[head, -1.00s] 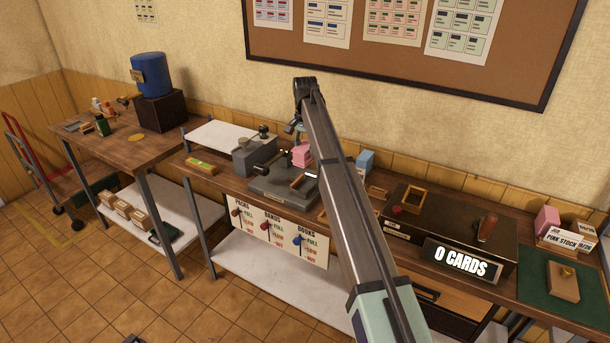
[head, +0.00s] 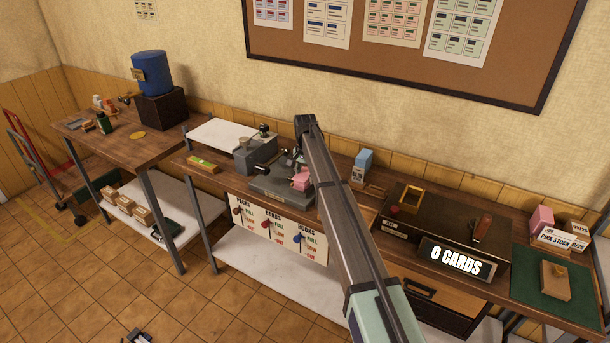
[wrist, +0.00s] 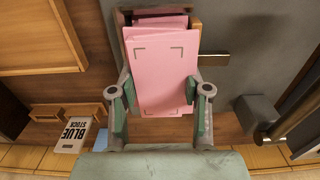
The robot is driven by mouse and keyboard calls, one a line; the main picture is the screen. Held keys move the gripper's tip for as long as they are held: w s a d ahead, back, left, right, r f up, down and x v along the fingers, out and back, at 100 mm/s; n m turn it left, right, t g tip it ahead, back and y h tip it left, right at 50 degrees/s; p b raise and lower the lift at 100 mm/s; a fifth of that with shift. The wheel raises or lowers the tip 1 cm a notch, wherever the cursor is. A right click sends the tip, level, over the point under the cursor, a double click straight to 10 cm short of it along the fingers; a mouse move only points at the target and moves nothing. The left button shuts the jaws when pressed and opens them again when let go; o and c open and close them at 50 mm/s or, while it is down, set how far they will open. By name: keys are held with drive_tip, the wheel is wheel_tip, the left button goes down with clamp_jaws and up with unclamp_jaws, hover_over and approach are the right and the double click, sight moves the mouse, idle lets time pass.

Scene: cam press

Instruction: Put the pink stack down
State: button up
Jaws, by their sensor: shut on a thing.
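The pink stack (wrist: 163,75) is a block of pink cards with corner marks on its top face. My gripper (wrist: 161,104) is shut on it, a green-padded finger on each side. In the head view the pink stack (head: 301,181) is low over the grey press base (head: 275,193), partly hidden by my arm. In the wrist view a wooden tray (wrist: 196,32) lies at the stack's far end, with more pink showing inside it. I cannot tell whether the stack touches the tray.
In the wrist view, a metal bar (wrist: 297,112) is at right and a blue stock box (wrist: 72,135) at lower left. In the head view, a dark console (head: 440,228) with a card counter stands right of my arm. Another pink block (head: 541,218) stands at far right.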

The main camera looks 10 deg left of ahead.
sight(305, 174)
drive_tip(key=shift+f, duration=0.1)
drive_tip(key=o, duration=1.3)
wheel_tip(305, 174, up, 12)
drive_tip(key=b, duration=0.3)
drive_tip(key=shift+r, duration=0.2)
